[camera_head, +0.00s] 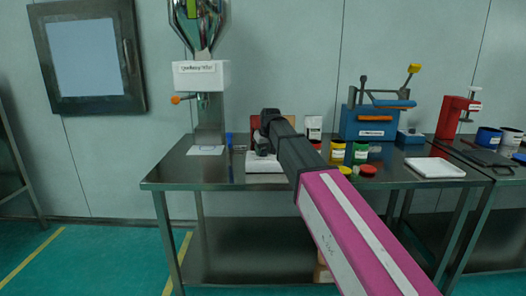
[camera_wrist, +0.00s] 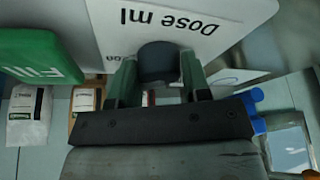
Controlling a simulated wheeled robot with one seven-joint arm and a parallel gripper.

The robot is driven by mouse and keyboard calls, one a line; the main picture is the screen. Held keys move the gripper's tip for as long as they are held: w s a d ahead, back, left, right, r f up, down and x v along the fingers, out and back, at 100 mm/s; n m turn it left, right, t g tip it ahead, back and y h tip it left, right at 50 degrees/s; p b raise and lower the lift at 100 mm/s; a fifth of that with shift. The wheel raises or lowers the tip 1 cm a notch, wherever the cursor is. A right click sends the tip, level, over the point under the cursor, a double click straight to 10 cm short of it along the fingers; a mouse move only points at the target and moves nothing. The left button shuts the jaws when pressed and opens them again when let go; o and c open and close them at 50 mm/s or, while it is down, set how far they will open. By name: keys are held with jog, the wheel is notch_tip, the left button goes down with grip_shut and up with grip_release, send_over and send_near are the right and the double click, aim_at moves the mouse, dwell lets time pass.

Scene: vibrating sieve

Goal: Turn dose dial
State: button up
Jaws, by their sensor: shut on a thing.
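The dose dial (camera_wrist: 158,62) is a dark round knob on a white panel (camera_wrist: 205,25) marked "Dose ml". My gripper (camera_wrist: 158,82) has one finger on each side of the knob and is shut on it. The dial's pointer and setting cannot be read; part of the scale is hidden behind the knob and fingers. In the head view my gripper (camera_head: 264,138) is over the table, above a white base (camera_head: 264,167), and my arm hides the dial there.
A green "Fill" button (camera_wrist: 38,57) is close beside the dial. A white bag (camera_wrist: 29,115) and blue items (camera_wrist: 252,97) show behind my gripper. On the steel table (camera_head: 215,172), a funnel dispenser (camera_head: 201,75) stands left, jars (camera_head: 338,152) and a blue press (camera_head: 370,122) right.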

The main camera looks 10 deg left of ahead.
jog(key=n+g+y, duration=0.1)
jog(key=n, duration=0.5)
jog(key=shift+w+g+y, duration=0.2)
jog(key=shift+g+y, duration=0.2)
jog(key=n+g, duration=0.2)
jog(key=n, duration=0.4)
jog(key=shift+n, duration=0.3)
jog(key=o, duration=0.9)
jog(key=v, duration=1)
jog(key=shift+w+d+r, duration=0.15)
jog(key=shift+d+r, duration=0.15)
jog(key=shift+r, duration=0.05)
